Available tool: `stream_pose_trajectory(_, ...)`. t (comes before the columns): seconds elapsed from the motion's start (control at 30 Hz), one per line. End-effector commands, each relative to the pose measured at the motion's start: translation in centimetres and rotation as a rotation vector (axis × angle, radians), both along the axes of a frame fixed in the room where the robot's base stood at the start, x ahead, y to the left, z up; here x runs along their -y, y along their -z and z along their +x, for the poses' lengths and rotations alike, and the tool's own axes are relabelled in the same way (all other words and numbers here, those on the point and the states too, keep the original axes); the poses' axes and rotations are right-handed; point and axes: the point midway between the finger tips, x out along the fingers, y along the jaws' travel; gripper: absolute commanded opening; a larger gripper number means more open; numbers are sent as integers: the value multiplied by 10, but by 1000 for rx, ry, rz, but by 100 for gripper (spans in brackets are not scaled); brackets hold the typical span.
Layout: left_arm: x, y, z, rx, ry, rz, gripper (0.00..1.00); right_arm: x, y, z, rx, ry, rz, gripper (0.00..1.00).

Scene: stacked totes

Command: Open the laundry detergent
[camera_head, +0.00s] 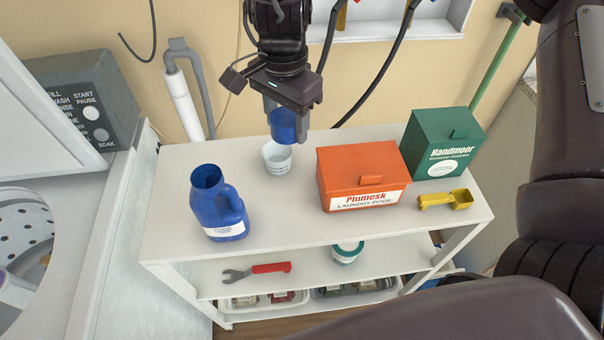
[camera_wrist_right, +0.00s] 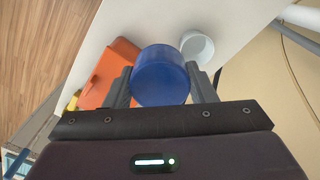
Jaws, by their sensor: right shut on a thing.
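The blue laundry detergent bottle (camera_head: 216,205) stands upright on the left part of the white shelf top, its mouth open with no cap on it. My right gripper (camera_head: 285,118) is shut on a blue cap (camera_head: 283,128), held above the shelf near the back. In the right wrist view the cap (camera_wrist_right: 160,76) sits between the two fingers of the right gripper (camera_wrist_right: 163,85). The cap is apart from the bottle, to its right. My left gripper is not in view.
A white cup (camera_head: 277,158) stands just below the held cap in the head view. An orange pods box (camera_head: 345,168), a green box (camera_head: 428,139) and a yellow scoop (camera_head: 446,199) are to the right. A red-handled wrench (camera_head: 268,268) lies on the lower shelf. The shelf's front middle is clear.

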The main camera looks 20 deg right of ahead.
Motion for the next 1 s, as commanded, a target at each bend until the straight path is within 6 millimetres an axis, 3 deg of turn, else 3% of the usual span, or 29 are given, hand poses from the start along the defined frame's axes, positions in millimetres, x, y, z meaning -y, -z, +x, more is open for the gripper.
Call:
stream_pose_trajectory(0.3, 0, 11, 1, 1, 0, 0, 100, 1, 88, -2, -11, 3, 1, 23)
stream_pose_trajectory(0.5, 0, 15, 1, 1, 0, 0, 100, 1, 134, -2, -8, 2, 0, 23)
stream_pose_trajectory(1.0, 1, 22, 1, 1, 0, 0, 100, 1, 188, -1, -4, 2, 0, 23)
